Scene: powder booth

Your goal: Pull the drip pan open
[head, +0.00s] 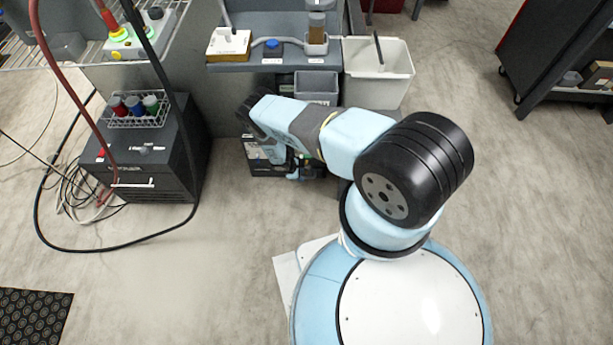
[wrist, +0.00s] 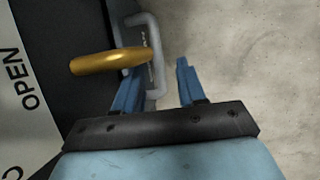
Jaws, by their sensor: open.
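In the wrist view, a grey U-shaped handle (wrist: 156,45) stands out from a dark front (wrist: 92,25), which I take to be the drip pan's. My gripper (wrist: 158,68) is open, with its blue fingers close to the handle. The handle's bar shows between the two fingers; I cannot tell whether either touches it. In the head view, my gripper (head: 299,172) is low beside a black unit (head: 262,168) under the bench, and my arm hides part of that unit.
A brass lever (wrist: 105,61) crosses the handle beside the left finger, near a white label reading OPEN (wrist: 22,95). Bare floor lies right of the fingers. A black cabinet (head: 140,165) with hoses stands left; a white bin (head: 385,75) stands by the bench (head: 225,66).

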